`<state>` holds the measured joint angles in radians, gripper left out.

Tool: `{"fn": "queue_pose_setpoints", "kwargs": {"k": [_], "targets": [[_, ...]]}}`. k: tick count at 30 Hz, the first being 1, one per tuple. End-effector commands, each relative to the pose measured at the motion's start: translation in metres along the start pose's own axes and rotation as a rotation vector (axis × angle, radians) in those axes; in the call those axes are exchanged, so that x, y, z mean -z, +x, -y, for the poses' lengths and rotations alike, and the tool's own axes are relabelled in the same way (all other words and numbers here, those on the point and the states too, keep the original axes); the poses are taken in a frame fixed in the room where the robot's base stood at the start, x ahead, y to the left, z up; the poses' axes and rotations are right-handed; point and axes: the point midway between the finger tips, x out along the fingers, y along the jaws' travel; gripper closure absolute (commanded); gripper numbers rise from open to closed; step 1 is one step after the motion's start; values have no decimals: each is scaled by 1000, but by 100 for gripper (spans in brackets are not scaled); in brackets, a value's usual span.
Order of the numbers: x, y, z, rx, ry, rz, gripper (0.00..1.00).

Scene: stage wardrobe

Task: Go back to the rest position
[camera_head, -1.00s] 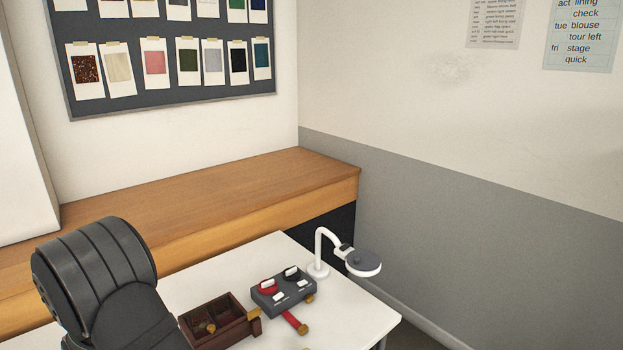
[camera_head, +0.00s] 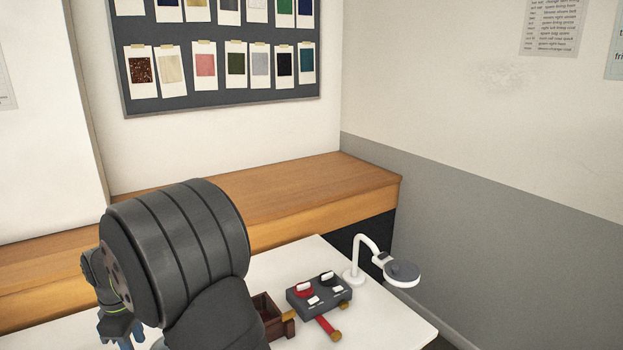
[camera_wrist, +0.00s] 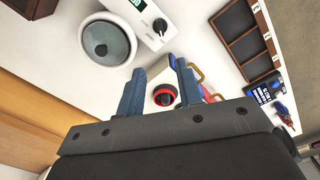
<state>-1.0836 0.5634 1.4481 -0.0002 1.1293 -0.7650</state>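My gripper (camera_wrist: 160,78) is open in the wrist view, with its two blue fingers apart and nothing held between them. Beyond the fingers lies the white table top. A round red and black thing (camera_wrist: 164,97) shows on the table past the gap. In the head view my gripper (camera_head: 118,328) is at the lower left, partly cut off by the bottom edge. My dark arm link hides part of the table there.
A brown compartment tray (camera_wrist: 229,23) and a grey control box (camera_head: 318,300) stand on the white table (camera_head: 400,325). A white lamp (camera_head: 357,262) rises near its right edge. A white device with a green display (camera_wrist: 136,20) stands near a round grey dish (camera_wrist: 105,42). A wooden counter (camera_head: 300,195) runs behind.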

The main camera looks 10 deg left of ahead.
Motion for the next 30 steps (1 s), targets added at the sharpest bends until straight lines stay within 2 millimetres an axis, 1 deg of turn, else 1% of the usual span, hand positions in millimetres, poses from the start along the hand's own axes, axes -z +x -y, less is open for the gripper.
{"fn": "queue_pose_setpoints", "kwargs": {"k": [1,3,26,30], "targets": [[-1,3,1,3,0,3,67],[-1,20,1,5,0,5,67],[-1,173,1,4,1,4,67],[0,172,0,0,103,0,67]]}}
